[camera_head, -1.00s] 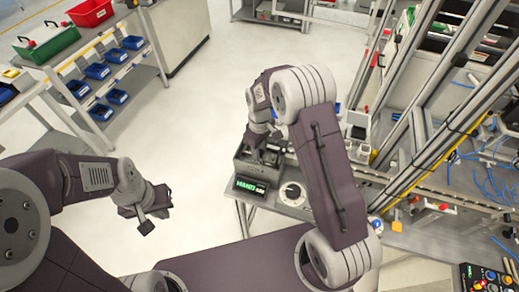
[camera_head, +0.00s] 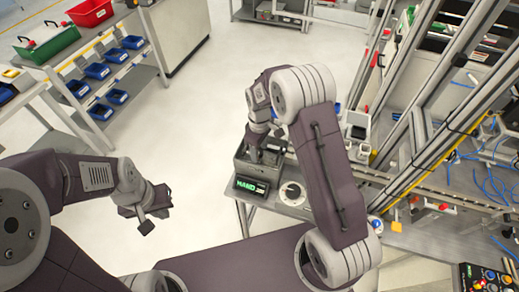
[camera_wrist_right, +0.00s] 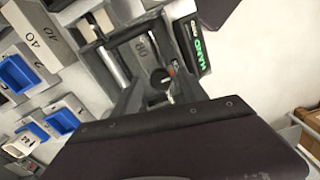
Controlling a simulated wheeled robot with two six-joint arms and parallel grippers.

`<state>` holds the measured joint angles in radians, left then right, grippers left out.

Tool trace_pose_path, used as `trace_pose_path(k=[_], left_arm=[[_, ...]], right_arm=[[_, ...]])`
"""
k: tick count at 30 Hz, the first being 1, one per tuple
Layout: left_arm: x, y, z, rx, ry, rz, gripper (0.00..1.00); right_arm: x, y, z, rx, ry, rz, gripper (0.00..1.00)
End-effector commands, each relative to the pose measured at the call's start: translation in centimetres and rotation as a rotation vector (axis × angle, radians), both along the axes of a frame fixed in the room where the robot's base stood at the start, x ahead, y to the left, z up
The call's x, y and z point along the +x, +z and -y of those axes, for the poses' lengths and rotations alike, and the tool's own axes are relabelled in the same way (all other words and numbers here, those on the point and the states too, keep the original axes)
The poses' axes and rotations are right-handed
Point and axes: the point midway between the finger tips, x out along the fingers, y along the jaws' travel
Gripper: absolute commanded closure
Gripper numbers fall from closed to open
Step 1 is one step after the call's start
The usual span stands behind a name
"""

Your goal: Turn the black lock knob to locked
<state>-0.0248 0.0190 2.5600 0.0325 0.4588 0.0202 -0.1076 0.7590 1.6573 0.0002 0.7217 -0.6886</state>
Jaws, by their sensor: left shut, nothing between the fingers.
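The black lock knob (camera_wrist_right: 160,78) shows in the right wrist view as a small round knob with a red mark beside it, on a grey fixture. My right gripper (camera_wrist_right: 160,84) has its two fingers apart, one on each side of the knob; whether they touch it I cannot tell. In the head view my right gripper (camera_head: 256,154) points down into the grey fixture (camera_head: 243,168), and the knob is hidden there. My left gripper (camera_head: 144,217) is shut and empty over the floor, far from the fixture.
A display reading HAND (camera_head: 251,187) and a white dial (camera_head: 292,192) sit at the fixture's near side. Aluminium frame posts (camera_head: 430,130) stand to the right. A shelf with blue bins (camera_head: 98,71) is at far left. Open floor lies between.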

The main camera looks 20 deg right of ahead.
Motion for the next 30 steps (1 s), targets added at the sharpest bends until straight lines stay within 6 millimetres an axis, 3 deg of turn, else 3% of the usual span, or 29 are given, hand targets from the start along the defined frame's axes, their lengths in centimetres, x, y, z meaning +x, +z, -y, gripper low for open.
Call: trace_pose_path(k=[8, 21, 30], left_arm=[[0.0, -0.2, 0.0, 0.0, 0.0, 0.0, 1.0], [0.0, -2.0, 0.0, 0.0, 0.0, 0.0, 1.0], [0.0, -1.9, 0.0, 0.0, 0.0, 0.0, 1.0]], right_arm=[[0.0, 0.3, 0.0, 0.0, -0.001, -0.001, 0.5], [0.0, 8.4, 0.0, 0.0, 0.0, 0.0, 0.5], [-0.1, 9.1, 0.0, 0.0, 0.0, -0.001, 0.5]])
